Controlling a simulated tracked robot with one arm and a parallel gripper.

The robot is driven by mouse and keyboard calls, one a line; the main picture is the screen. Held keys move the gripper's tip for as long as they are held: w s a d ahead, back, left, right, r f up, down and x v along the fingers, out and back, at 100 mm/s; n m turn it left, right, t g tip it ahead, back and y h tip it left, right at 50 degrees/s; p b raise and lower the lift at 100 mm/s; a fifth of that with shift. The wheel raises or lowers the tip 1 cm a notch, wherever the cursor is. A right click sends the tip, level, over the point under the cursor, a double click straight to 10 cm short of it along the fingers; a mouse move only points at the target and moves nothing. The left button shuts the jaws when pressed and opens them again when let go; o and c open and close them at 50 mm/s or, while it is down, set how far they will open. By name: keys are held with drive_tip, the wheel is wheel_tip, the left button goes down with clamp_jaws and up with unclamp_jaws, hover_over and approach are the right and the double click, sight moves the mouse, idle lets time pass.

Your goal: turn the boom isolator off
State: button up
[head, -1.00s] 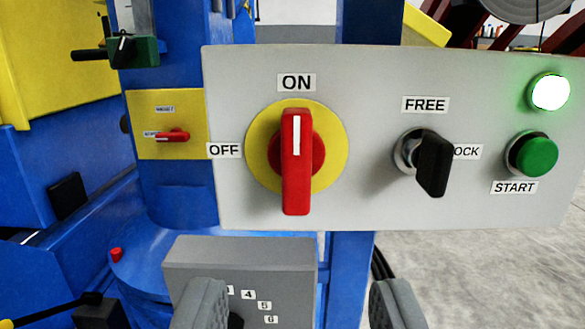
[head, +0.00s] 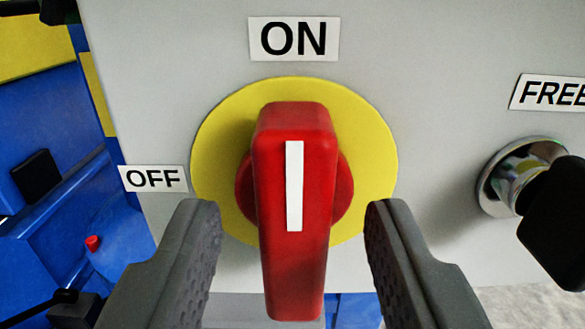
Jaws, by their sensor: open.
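The boom isolator is a red rotary handle (head: 294,262) on a round yellow plate (head: 220,135), mounted on a grey panel. The handle stands upright, its white line pointing up at the ON label (head: 294,39). The OFF label (head: 153,179) is to the left of the yellow plate. My gripper (head: 292,215) is open, with one grey finger on each side of the red handle. Gaps show between both fingers and the handle, so neither appears to touch it. The handle's rear is hidden behind its front face.
A black key switch (head: 555,220) with a metal collar sits on the right of the panel (head: 440,120), below a FREE label (head: 550,93). Blue machine parts (head: 60,160) stand behind on the left, with a small red knob (head: 93,243). Grey floor shows at lower right.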

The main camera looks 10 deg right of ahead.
drive_tip(key=shift+w+d, duration=0.15)
drive_tip(key=shift+w, duration=0.5)
clamp_jaws()
